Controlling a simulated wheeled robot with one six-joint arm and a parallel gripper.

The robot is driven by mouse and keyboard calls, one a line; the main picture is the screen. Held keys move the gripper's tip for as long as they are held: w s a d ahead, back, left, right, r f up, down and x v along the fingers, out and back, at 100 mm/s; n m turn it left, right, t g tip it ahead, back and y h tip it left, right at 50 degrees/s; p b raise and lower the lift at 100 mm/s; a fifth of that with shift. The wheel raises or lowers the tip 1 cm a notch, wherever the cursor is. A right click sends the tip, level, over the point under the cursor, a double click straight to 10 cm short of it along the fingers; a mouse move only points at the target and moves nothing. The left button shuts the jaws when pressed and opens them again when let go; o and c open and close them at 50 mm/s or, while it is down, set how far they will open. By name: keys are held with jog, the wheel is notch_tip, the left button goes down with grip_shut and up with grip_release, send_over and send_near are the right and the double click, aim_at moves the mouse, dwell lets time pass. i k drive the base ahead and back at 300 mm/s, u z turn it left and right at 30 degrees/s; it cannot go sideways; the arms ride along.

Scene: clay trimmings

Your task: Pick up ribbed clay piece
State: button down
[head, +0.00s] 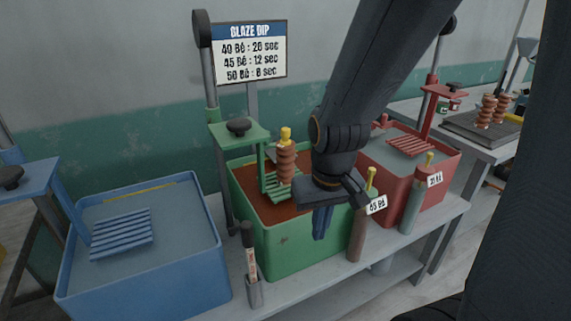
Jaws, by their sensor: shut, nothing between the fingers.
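A brown ribbed clay piece (287,165) with a yellow top stands upright on the green slatted rack (275,191) in the green tub (290,250). Two more ribbed clay pieces stand on a dark tray (463,124) on the bench at the far right, one (486,110) left of the other (502,107). My gripper (321,225) is shut and empty. It points down in front of the green tub's right part, to the right of and nearer than the piece on the rack. It hides part of the tub's rim and contents.
A blue tub (145,275) with its slatted rack is at left, and a red tub (440,190) at right. A green post and handle (240,129) rise beside the near ribbed piece. Yellow-topped cylinders (410,207) and a brush holder (255,292) stand along the bench front.

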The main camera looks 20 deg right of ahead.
aim_at(284, 158)
jog(key=k, duration=0.5)
jog(key=z, duration=1.9)
jog(key=i, duration=0.9)
jog(key=u, duration=1.85)
jog(key=i, duration=0.5)
